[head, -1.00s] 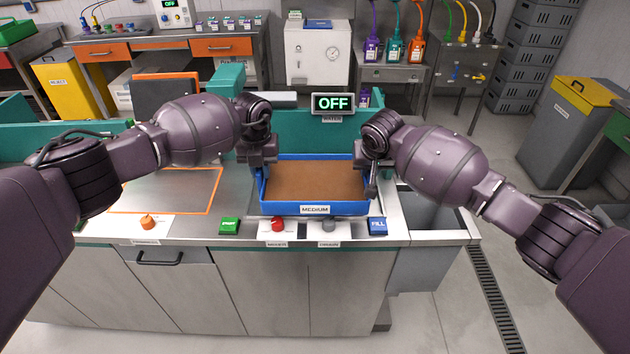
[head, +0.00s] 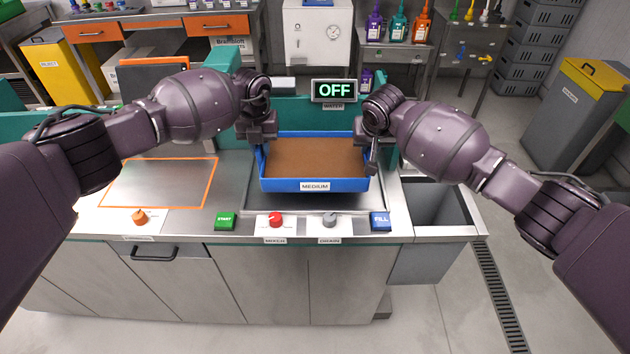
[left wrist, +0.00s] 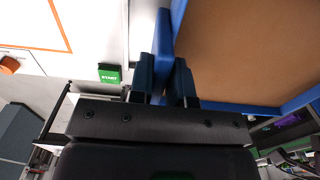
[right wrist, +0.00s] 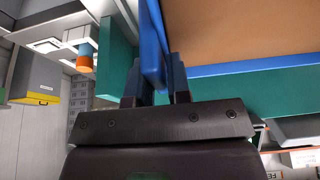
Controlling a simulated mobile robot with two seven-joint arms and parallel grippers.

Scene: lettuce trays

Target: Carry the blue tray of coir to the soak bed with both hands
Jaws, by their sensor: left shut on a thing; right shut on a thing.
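The blue tray (head: 315,186) holds a level brown fill of coir (head: 315,157) and bears a label reading MEDIUM. It looks about level, above the recessed metal soak bed (head: 350,204), whose front strip shows below it. My left gripper (head: 262,141) is shut on the tray's left wall; the left wrist view shows the fingers on both sides of the blue wall (left wrist: 167,42). My right gripper (head: 367,150) is shut on the right wall, which also shows between its fingers in the right wrist view (right wrist: 152,40). The tray hides most of the bed.
A green START button (head: 225,221), red knob (head: 276,220), grey knob (head: 330,220) and blue FILL button (head: 380,221) line the front edge. A display (head: 334,90) behind the tray reads OFF. An orange-outlined plate (head: 160,184) is clear at left. A deep sink (head: 440,205) is at right.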

